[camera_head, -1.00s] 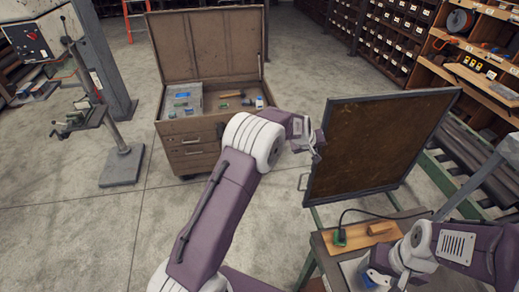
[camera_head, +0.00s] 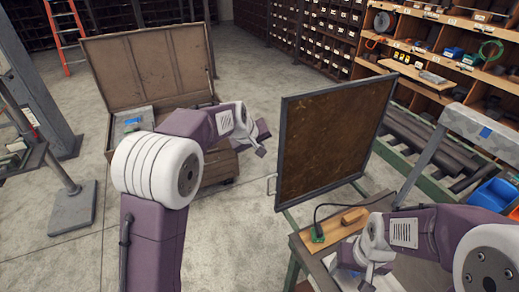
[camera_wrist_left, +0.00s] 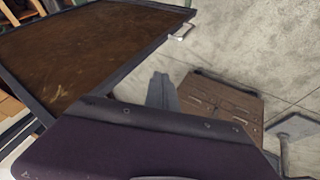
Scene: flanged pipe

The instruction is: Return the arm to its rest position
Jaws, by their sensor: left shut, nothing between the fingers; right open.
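My left arm (camera_head: 157,235) rises from the bottom of the head view, bends at a large white joint and reaches right over the floor. Its gripper (camera_head: 264,140) is shut and empty, left of the dark framed panel (camera_head: 332,137) and apart from it. In the left wrist view, part of this gripper (camera_wrist_left: 162,92) shows as a grey shape near the panel's edge. My right arm (camera_head: 430,232) comes in from the right. Its gripper (camera_head: 367,274) is open, low over the workbench, and its fingertips are partly hard to make out.
An open wooden tool chest (camera_head: 140,68) stands behind my left arm, partly hidden. A wooden block (camera_head: 345,222) and a green object with a black cable (camera_head: 317,234) lie on the bench. Shelves (camera_head: 450,50) stand at the right.

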